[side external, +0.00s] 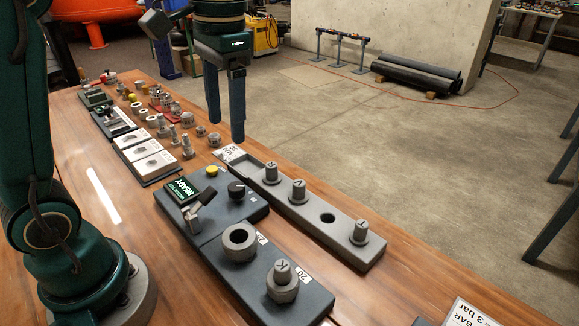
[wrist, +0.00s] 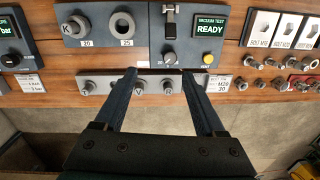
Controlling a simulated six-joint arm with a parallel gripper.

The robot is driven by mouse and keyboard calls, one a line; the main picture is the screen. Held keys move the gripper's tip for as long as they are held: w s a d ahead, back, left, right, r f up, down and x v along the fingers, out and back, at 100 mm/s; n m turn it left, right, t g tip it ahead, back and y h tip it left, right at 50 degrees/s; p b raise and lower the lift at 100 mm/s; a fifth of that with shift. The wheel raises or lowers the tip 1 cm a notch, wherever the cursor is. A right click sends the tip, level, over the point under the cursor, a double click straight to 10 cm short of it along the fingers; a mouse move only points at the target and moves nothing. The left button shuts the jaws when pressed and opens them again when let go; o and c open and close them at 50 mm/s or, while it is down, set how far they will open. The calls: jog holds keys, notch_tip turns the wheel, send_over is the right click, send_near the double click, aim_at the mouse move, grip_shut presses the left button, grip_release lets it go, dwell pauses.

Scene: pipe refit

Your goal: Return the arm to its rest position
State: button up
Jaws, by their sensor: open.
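My gripper (side external: 225,130) hangs above the bench, fingers pointing down, near the far end of the grey plug rail (side external: 315,218). Its two dark blue fingers are apart with nothing between them. The wrist view shows the open gripper (wrist: 159,80) with its fingertips over the rail (wrist: 153,90). The rail carries three upright lettered plugs and one empty hole (side external: 327,217). A plug marked K (side external: 282,280) stands in the nearer collar of the dark block (side external: 230,272); the other collar (side external: 239,240) is empty.
The vacuum test panel (side external: 184,187) reads READY, with a lever, a black knob and a yellow button. Several fittings (side external: 172,107) and labelled trays (side external: 142,152) cover the far bench. A pressure label (side external: 468,315) lies at the near end.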

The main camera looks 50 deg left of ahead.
jog(key=s+d+f+t, duration=0.3)
jog(key=s+f+t, duration=0.2)
jog(key=s, duration=0.4)
jog(key=shift+s+d+n+t+h, duration=0.3)
jog(key=shift+d+n+t, duration=0.1)
jog(key=shift+t, duration=0.1)
jog(key=shift+a, duration=0.1)
jog(key=shift+c, duration=0.4)
